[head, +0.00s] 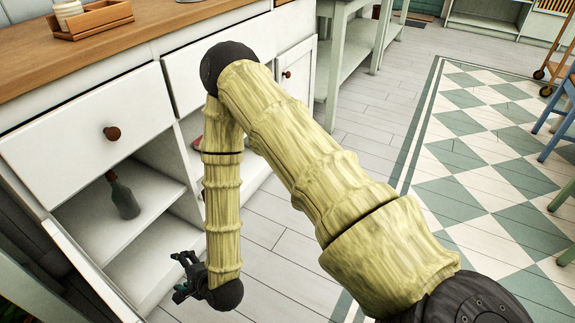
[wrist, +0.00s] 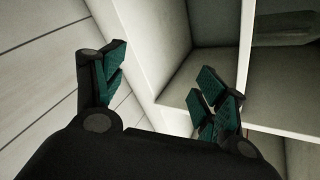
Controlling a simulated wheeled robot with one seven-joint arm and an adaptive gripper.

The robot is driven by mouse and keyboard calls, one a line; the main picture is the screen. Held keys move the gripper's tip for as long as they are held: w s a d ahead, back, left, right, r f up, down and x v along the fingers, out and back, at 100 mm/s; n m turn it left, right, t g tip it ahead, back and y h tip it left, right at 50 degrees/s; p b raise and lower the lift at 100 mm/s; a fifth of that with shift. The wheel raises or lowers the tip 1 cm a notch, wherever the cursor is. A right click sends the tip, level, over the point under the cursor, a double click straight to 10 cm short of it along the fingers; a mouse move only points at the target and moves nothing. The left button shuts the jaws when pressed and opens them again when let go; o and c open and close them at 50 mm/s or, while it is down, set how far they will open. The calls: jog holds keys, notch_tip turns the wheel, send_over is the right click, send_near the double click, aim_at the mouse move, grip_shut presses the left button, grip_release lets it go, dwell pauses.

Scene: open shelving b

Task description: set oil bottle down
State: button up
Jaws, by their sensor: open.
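A dark green bottle (head: 123,198), which fits the oil bottle, stands on the upper shelf (head: 78,217) of the white cabinet's left open bay in the head view. My gripper (head: 183,275) is low in front of the cabinet, below and right of the bottle and apart from it. In the wrist view my gripper (wrist: 163,82) has its fingers spread wide, with nothing between them. A dark greenish shape (wrist: 285,27) at the upper right of the wrist view may be the bottle; I cannot tell.
The white cabinet has a wooden top (head: 150,35) carrying a wooden tray (head: 95,20). A drawer (head: 85,125) is above the left bay. A vertical divider (wrist: 170,45) is close to my fingers. Plank floor (head: 275,215) is clear beside my arm.

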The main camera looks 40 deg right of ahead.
jog(key=s+d+f+n+g+h, duration=0.1)
jog(key=s+d+f+n+g, duration=0.2)
jog(key=s, duration=0.6)
jog(key=s+d+f+n+g+h, duration=0.1)
jog(key=s+d+f+n+g, duration=0.3)
jog(key=s+d+n, duration=0.4)
jog(key=s+d+f+n+g+h, duration=0.1)
jog(key=s+d+f+n+g, duration=0.2)
jog(key=s+d+n, duration=0.3)
jog(key=s+n+g, duration=0.1)
jog(key=s+n, duration=0.2)
jog(key=s, duration=0.3)
jog(key=shift+s+d+f+h, duration=0.2)
jog(key=shift+d+f+h, duration=0.05)
jog(key=shift+h, duration=0.05)
jog(key=shift+r, duration=0.1)
